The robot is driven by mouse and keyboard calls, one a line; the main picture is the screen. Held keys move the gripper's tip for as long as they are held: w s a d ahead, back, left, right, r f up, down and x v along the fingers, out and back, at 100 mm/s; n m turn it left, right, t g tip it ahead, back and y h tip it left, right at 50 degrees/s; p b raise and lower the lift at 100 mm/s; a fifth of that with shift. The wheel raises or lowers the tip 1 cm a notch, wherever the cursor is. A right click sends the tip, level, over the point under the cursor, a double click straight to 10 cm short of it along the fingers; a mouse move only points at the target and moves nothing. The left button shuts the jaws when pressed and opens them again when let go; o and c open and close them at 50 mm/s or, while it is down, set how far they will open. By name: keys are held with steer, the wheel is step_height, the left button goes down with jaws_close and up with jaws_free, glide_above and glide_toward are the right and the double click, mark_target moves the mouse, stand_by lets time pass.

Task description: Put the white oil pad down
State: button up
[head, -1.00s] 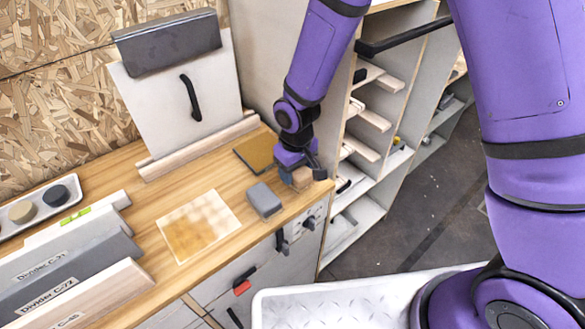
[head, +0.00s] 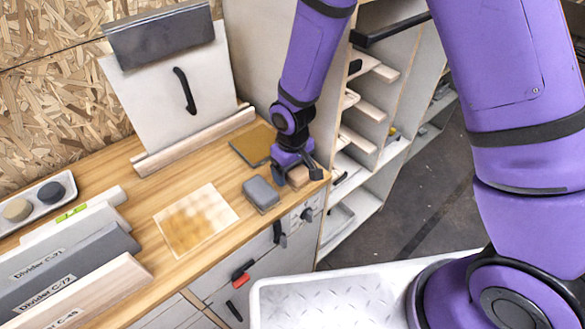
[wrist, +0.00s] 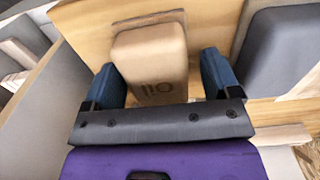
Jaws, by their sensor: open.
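The oil pad (wrist: 152,60) is a pale tan block marked "Oil" in the wrist view, lettering upside down. It sits on the wooden bench top near the front right corner; in the head view the pad (head: 299,178) shows partly, below my gripper (head: 297,171). My gripper (wrist: 160,82) is open, with one blue finger on each side of the pad. A gap shows at the right finger; the left finger is close to the pad, and I cannot tell if they touch.
A grey block (head: 261,194) stands just left of the pad. A brown-stained sheet (head: 196,222) and a dark-edged brown square (head: 254,146) lie on the bench (head: 150,207). Shelves (head: 367,150) stand to the right. Grey dividers (head: 75,262) and a tray (head: 30,221) are at left.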

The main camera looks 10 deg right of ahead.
step_height(320, 180, up, 12)
stand_by(0.6)
steer(key=shift+r, duration=0.1)
